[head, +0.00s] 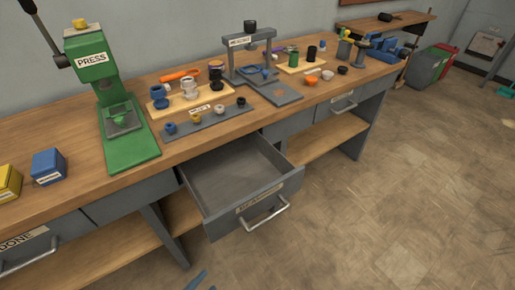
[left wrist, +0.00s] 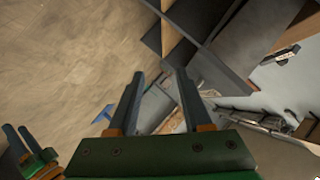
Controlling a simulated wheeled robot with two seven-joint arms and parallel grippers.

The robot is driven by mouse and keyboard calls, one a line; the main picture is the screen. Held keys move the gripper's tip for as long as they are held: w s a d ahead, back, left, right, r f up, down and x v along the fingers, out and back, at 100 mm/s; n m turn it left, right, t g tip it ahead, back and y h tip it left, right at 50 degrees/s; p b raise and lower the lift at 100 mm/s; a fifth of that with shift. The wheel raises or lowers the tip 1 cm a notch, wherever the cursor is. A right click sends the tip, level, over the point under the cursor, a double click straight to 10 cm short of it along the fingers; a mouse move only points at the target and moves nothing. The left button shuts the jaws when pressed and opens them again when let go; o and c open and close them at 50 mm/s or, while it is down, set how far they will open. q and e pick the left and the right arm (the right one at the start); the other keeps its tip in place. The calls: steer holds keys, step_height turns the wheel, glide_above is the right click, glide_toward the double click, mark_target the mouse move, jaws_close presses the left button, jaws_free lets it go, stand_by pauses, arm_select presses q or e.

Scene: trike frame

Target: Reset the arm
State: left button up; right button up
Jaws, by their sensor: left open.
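In the left wrist view my left gripper (left wrist: 156,86) has its two dark fingers apart, with nothing between them. It points past the edge of a bench structure toward the floor. Another green gripper, which looks like my right one (left wrist: 22,138), is partly in view at the lower left edge of that view; its jaw state is unclear. In the head view no gripper can be made out clearly. A grey drawer (head: 235,172) under the bench is pulled out and looks empty.
The wooden bench (head: 75,205) carries a green press (head: 122,120), a blue box (head: 48,166), a yellow box (head: 8,182), a grey stand (head: 250,45) and several small parts. A blue shape (head: 196,281) shows at the bottom edge. Floor (head: 400,200) at right is clear.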

arm_select(q)
steer(key=s+a+f+n+g+y+p, duration=0.1)
steer(key=s+a+f+n+g+y, duration=0.2)
steer(key=s+f+n, duration=0.35)
steer(key=s+a+f+n+g+y, duration=0.3)
steer(key=a+f, duration=0.1)
steer(key=f, duration=0.5)
steer(key=s+d+f+n+g, duration=0.1)
steer(key=s+f+n+g, duration=0.2)
steer(key=s, duration=0.6)
steer(key=shift+s+d+f+g, duration=0.4)
steer(key=shift+f+g, duration=0.1)
steer(key=shift+g, duration=0.3)
steer(key=shift+n, duration=0.25)
